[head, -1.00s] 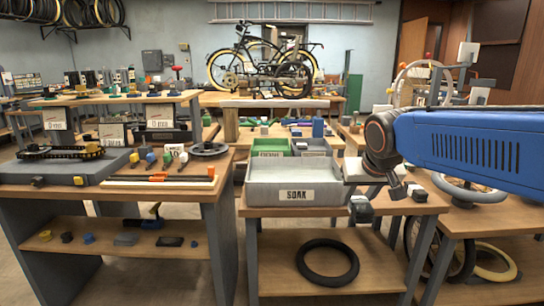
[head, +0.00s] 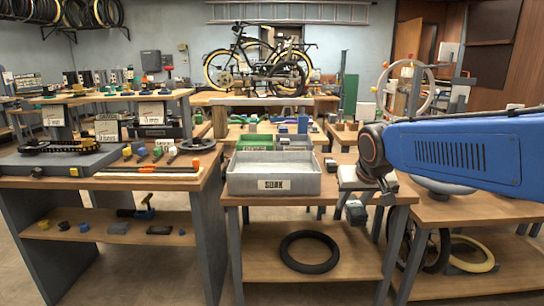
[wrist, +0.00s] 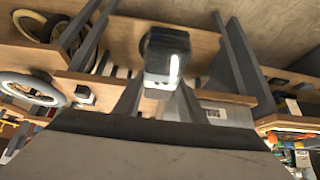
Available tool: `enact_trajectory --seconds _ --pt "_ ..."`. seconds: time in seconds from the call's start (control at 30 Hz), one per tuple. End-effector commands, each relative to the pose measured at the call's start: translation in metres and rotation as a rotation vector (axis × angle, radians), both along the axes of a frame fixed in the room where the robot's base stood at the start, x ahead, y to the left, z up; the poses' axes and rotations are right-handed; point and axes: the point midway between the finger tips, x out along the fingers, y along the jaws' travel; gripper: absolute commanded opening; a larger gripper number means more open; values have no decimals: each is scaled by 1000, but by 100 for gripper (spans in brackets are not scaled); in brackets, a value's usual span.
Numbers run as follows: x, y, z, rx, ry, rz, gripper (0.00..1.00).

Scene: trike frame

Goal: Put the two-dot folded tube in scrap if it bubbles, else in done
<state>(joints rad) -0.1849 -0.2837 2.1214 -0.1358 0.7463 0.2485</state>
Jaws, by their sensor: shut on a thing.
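My gripper (wrist: 160,100) is shut on a dark folded tube (wrist: 165,48) with a pale end face, on which small dark dots show faintly. In the head view the dark tube (head: 356,212) hangs below my wrist, at the right front of the soak tray, apart from it. The grey soak tray (head: 275,184) is labelled SOAK and stands on the middle bench; its inside looks pale and I see no bubbles. Behind it stand a green bin (head: 254,141) and a grey bin (head: 295,141); their labels are too small to read.
A black tire (head: 310,252) lies on the shelf under the tray. The left bench (head: 120,183) holds a grey case, several small coloured parts and a long strip. A grey wheel rim lies on the right bench, behind my arm.

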Motion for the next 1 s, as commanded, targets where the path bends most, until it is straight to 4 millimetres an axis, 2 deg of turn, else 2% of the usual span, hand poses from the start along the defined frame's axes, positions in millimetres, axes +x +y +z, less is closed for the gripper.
enact_trajectory --seconds 0.27,0.6,1.0 --pt "35 3 -42 3 6 10 7" --pt "94 2 -131 11 11 24 7" --pt "140 -8 -246 20 12 28 7"
